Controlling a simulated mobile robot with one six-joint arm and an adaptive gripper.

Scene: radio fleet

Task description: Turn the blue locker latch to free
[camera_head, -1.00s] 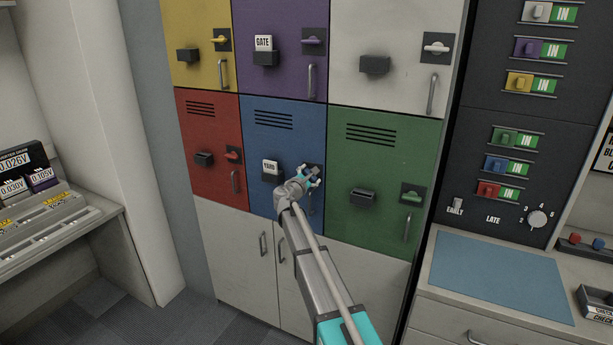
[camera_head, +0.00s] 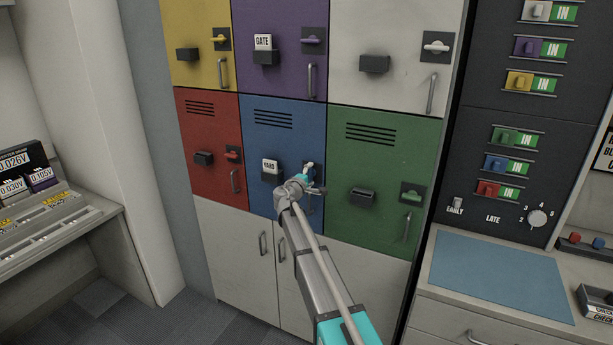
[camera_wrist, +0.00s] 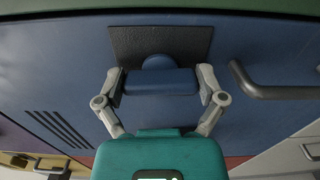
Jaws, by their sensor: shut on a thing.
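The blue locker (camera_head: 283,125) is in the middle of the lower row in the head view. Its blue latch (camera_wrist: 160,84) sits on a dark plate (camera_wrist: 130,42) in the wrist view. My gripper (camera_wrist: 161,80) is shut on the latch, with one finger at each end of its bar. The bar lies across the wrist picture, in line with the direction from the locker's vents to its pull handle, so it stands upright on the door. In the head view my gripper (camera_head: 312,178) hides most of the latch.
The pull handle (camera_wrist: 270,88) is close beside the latch. A dark holder with a white label (camera_head: 270,172) is left of my gripper. The green locker (camera_head: 376,150) is to the right and the red locker (camera_head: 208,125) to the left, their latches lying level.

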